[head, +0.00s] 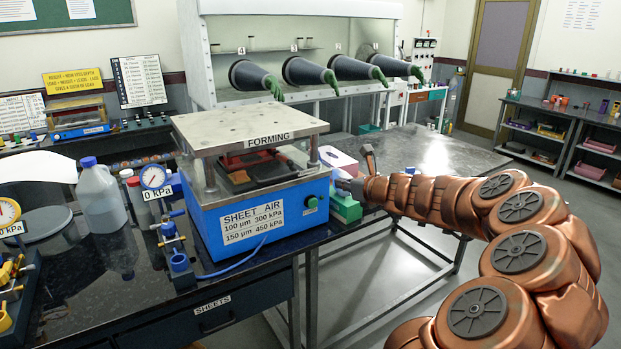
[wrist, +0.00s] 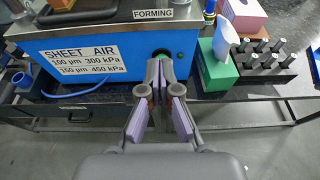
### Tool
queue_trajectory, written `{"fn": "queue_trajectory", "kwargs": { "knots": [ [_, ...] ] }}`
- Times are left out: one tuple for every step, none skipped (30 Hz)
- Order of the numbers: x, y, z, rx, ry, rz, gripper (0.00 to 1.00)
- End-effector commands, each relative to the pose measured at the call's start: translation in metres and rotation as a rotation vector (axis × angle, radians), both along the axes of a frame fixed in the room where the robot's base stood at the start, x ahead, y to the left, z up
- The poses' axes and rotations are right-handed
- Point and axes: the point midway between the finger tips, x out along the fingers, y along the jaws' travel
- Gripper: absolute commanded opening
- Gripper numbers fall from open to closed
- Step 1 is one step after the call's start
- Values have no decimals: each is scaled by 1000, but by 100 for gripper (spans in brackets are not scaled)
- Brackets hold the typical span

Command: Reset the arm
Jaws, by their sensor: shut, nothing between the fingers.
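My arm, copper-coloured, reaches in from the lower right in the head view. My gripper (head: 346,184) is beside the right end of the blue forming press (head: 262,224). In the wrist view my gripper (wrist: 163,92) is shut and empty, its grey fingertips together and purple pads along the fingers. It points at the press front (wrist: 110,60), over or near a dark round button partly hidden behind the fingertips. I cannot tell whether the fingertips touch it.
A plastic bottle (head: 101,200) and gauge (head: 153,178) stand left of the press. The table to the right (head: 440,155) is mostly clear.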

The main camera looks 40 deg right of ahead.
Motion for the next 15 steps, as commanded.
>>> {"fn": "queue_trajectory", "kwargs": {
  "knots": [
    [-1, 0, 0, 0, 0, 0, 0],
    [-1, 0, 0, 0, 0, 0, 0],
    [-1, 0, 0, 0, 0, 0, 0],
    [-1, 0, 0, 0, 0, 0, 0],
    [-1, 0, 0, 0, 0, 0, 0],
    [-1, 0, 0, -1, 0, 1, 0],
    [0, 1, 1, -3, 0, 4, 0],
    [1, 4, 1, -8, 1, 11, 0],
    [2, 10, 3, -22, 2, 27, 0],
    [4, 16, 5, -36, 3, 45, 0],
    [7, 25, 7, -56, 4, 69, 0],
    [10, 39, 10, -86, 6, 108, 0],
    [13, 52, 13, -117, 8, 146, 0],
    [16, 68, 16, -150, 10, 188, 0],
    [19, 90, 19, -201, 14, 250, 0]
  ]
}}
